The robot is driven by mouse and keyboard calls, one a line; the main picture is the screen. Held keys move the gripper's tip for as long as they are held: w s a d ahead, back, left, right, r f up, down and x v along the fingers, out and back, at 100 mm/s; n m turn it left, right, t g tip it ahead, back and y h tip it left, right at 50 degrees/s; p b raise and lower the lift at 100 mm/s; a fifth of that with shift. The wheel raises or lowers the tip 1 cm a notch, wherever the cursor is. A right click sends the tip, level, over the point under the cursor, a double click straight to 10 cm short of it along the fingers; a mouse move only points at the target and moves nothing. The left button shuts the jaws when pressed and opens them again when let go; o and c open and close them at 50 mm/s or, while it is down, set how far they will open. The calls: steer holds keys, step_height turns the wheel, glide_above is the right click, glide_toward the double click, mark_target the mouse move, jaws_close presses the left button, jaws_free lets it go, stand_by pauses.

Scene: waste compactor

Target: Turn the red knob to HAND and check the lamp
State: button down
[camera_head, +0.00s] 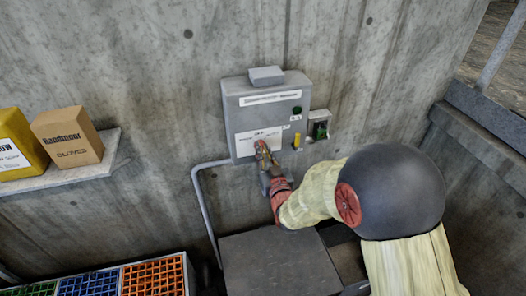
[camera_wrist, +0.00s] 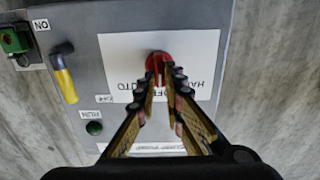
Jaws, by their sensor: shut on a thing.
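The red knob (camera_wrist: 157,60) sits on a white label plate (camera_wrist: 205,40) on the front of a grey control box (camera_head: 238,112). My gripper (camera_wrist: 164,76) is shut on the red knob, a fingertip on each side. In the head view my gripper (camera_head: 263,152) mostly hides the knob. A dark green round lamp (camera_wrist: 94,128) sits on the box, also in the head view (camera_head: 297,110); I see no clear glow. The knob's pointer is hidden.
A conduit (camera_head: 203,200) runs down at left. A shelf (camera_head: 100,165) holds a gloves box (camera_head: 68,137) and a yellow box (camera_head: 22,145). Coloured crates (camera_head: 150,278) stand below.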

steer(key=shift+b, duration=0.4)
steer(key=n+b, duration=0.8)
steer(key=shift+s+a+f+n+b, duration=0.1)
steer(key=shift+a+f+n+b, duration=0.05)
steer(key=shift+a+n+b, duration=0.2)
steer(key=c, duration=1.9)
jaws_free()
steer(key=v, duration=1.2)
